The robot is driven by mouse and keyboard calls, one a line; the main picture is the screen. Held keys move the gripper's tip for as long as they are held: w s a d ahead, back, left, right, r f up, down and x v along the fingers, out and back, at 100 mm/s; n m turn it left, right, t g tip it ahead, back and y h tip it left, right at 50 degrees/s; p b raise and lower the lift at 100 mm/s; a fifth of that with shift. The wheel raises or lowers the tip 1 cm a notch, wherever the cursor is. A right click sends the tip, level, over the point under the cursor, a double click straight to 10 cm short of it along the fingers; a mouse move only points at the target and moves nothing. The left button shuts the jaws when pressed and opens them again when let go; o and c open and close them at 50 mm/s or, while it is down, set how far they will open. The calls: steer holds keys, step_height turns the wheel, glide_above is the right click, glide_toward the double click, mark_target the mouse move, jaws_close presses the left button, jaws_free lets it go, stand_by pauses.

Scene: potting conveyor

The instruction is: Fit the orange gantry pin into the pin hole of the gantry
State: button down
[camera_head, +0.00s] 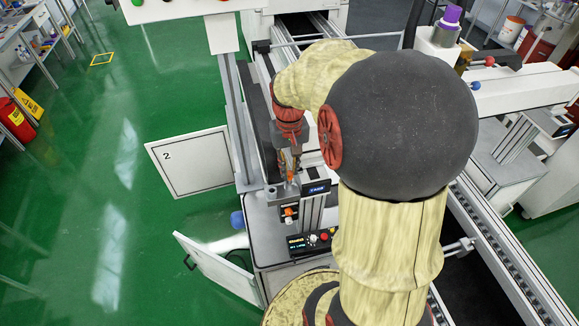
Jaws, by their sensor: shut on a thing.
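My arm reaches down across the middle of the head view. My gripper (290,165) points down at the small machine beside the conveyor. It is shut on a small orange piece (291,177), which looks like the orange gantry pin; only a little of it shows between the fingertips. The gantry (313,208) is the grey upright frame just below and right of the gripper, with a blue-labelled dark block on top. I cannot make out the pin hole, nor whether the pin touches the gantry.
The conveyor (490,245) runs behind my arm. An open cabinet door (218,272) and a panel marked 2 (190,162) stand left.

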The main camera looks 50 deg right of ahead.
mark_target(289, 171)
steer(key=shift+f+b, duration=0.5)
steer(key=shift+f, duration=0.4)
steer(key=c, duration=1.7)
jaws_free()
step_height(289, 171, up, 12)
steer(key=shift+r, duration=0.1)
steer(key=s+a+f+n+t+b, duration=0.2)
steer(key=a+f+b, duration=0.3)
steer(key=a+b, duration=0.1)
steer(key=s+a+f+n+t+b, duration=0.1)
steer(key=s+a+f+n+b, duration=0.1)
steer(key=a+f+b, duration=0.4)
steer(key=s+a+f+n+t+b, duration=0.2)
steer(key=a+f+b, duration=0.4)
steer(key=a, duration=0.4)
steer(key=shift+s+a+f+t+b, duration=0.2)
steer(key=shift+s+a+t+b, duration=0.15)
steer(key=shift+s+b, duration=0.45)
